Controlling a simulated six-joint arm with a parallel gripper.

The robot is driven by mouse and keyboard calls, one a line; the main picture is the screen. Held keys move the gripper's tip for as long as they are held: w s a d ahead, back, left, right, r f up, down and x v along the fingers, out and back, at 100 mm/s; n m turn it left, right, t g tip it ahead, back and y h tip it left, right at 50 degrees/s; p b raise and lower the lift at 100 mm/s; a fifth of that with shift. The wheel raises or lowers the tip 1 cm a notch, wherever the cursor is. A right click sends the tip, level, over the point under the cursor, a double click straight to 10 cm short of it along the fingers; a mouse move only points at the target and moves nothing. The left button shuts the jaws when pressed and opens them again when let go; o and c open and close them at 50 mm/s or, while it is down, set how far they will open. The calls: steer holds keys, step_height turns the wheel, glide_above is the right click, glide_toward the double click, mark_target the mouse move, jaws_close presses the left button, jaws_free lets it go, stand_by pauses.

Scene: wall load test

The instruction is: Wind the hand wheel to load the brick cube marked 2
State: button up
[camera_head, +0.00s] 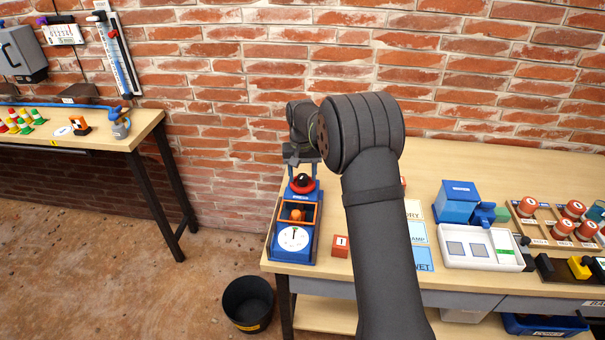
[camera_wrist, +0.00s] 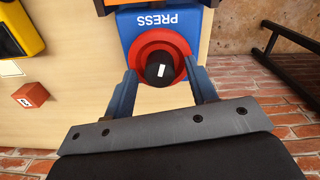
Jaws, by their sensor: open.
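The blue press (camera_head: 308,252) stands at the left end of the bench, with a white dial (camera_head: 293,238) and an orange frame (camera_head: 315,212). A rounded orange piece (camera_head: 296,215) sits inside the frame. The red hand wheel (camera_head: 313,187) with a black hub is at its back; it also shows in the wrist view (camera_wrist: 150,39). My gripper (camera_wrist: 160,70) is open, one finger on each side of the wheel's hub; contact is unclear. A red cube (camera_wrist: 31,93) lies beside the press, its mark too small to read surely. Another red cube (camera_head: 340,246) is marked 1.
A yellow object (camera_wrist: 18,30) lies near the cube in the wrist view. Moisture cards (camera_head: 420,258), a blue box (camera_head: 457,202) and a white tray (camera_head: 484,262) stand to the right. A brick wall rises behind; a black bucket (camera_head: 248,303) is on the floor.

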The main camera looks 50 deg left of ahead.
mark_target(302, 176)
step_height(302, 176, up, 18)
steer(key=shift+s+f, duration=0.15)
steer(key=shift+f, duration=0.1)
steer(key=shift+f, duration=0.15)
stand_by(0.7)
step_height(302, 176, down, 17)
steer(key=shift+f, duration=0.1)
stand_by(0.5)
steer(key=shift+f, duration=0.1)
steer(key=n, duration=0.9)
steer(key=shift+n, duration=0.4)
step_height(302, 176, up, 9)
steer(key=shift+r, duration=0.1)
stand_by(2.0)
